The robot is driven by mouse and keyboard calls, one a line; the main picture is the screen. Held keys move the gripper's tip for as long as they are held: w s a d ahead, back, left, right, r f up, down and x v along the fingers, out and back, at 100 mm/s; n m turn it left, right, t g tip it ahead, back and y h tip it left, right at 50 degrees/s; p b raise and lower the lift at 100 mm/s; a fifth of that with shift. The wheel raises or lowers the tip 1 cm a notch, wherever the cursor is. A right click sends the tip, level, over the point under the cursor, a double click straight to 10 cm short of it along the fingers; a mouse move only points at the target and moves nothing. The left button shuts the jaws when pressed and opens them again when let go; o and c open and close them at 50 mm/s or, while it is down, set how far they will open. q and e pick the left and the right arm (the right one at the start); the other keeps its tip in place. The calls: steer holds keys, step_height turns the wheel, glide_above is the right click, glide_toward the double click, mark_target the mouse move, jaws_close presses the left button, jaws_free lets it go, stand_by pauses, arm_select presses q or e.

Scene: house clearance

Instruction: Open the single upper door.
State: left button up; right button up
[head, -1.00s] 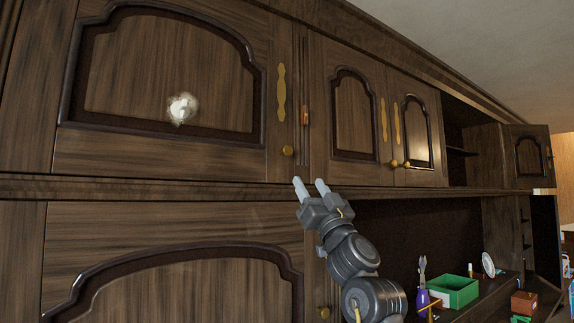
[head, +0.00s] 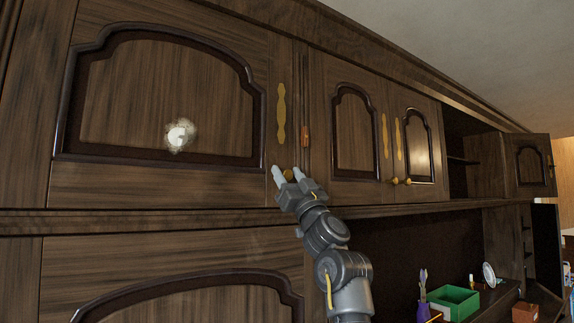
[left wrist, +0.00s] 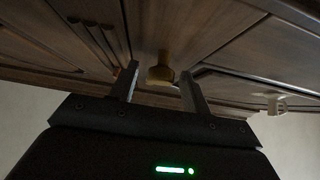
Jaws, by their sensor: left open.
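The single upper door (head: 165,95) is a dark wood door with an arched panel at the upper left of the head view, and it is closed. Its round brass knob (head: 288,174) sits at the door's lower right corner. My left gripper (head: 286,171) is open at the knob, with one finger on each side of it in the picture. In the left wrist view the knob (left wrist: 161,70) shows between the two open fingers (left wrist: 158,83), near their tips. I cannot tell whether the fingers touch it. My right gripper is out of view.
A pair of closed upper doors (head: 356,130) with brass knobs is to the right, and beyond it another door (head: 532,165) stands open. A shelf below holds a green box (head: 454,302) and a purple cup (head: 423,309). A white blotch (head: 180,136) marks the door panel.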

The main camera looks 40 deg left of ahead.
arm_select(q)
steer(key=shift+w+a+r, duration=0.1)
steer(key=shift+a+r, duration=0.15)
steer(key=shift+r, duration=0.05)
steer(key=shift+c, duration=0.2)
jaws_close()
steer(key=shift+a, duration=0.1)
